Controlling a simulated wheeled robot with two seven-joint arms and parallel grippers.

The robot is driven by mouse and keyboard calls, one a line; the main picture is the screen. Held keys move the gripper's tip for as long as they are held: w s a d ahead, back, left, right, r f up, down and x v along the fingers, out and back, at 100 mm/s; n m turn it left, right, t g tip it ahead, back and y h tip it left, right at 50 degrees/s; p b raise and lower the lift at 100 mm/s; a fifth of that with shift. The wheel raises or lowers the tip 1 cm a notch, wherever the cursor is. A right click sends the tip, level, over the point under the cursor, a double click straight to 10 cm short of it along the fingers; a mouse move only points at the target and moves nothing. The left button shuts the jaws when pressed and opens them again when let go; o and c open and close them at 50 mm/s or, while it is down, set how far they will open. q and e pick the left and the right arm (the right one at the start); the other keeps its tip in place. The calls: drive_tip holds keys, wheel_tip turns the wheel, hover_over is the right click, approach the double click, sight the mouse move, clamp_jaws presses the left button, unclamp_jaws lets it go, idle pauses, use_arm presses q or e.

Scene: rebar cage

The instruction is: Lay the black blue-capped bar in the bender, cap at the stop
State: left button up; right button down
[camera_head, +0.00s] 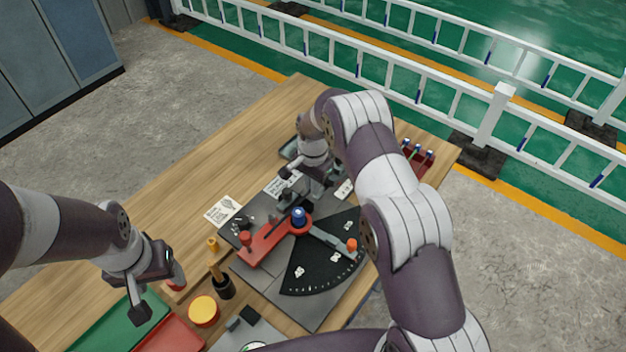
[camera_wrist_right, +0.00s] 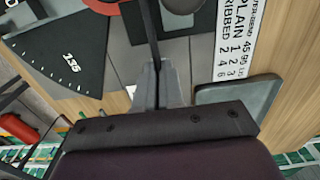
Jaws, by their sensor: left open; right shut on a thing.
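The bender stands on the table with a red body (camera_head: 264,247), a blue-topped round post (camera_head: 298,215), a grey lever and a black angle sector (camera_head: 318,266). My right gripper (camera_head: 289,190) is over the back part of the bender's grey plate. In the right wrist view its fingers (camera_wrist_right: 156,82) are shut on a thin black bar (camera_wrist_right: 151,28), which runs up from the fingertips past the picture's top edge. The bar's blue cap cannot be made out in either view. The stop cannot be identified. My left gripper (camera_head: 158,292) is open and empty, above the table's left part.
A red rack (camera_head: 417,158) with several capped bars stands at the back right. Green (camera_head: 118,322) and red (camera_head: 170,335) trays, a yellow-topped round thing (camera_head: 204,311) and a black cup (camera_head: 224,289) stand at the front left. Printed cards lie behind the bender.

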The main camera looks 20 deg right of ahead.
drive_tip(key=shift+f, duration=0.4)
drive_tip(key=shift+f, duration=0.2)
drive_tip(key=shift+r, duration=0.15)
idle(0.3)
drive_tip(key=shift+w+d+b, duration=0.3)
drive_tip(key=shift+b, duration=0.15)
idle(0.3)
drive_tip(key=c, duration=1.2)
unclamp_jaws()
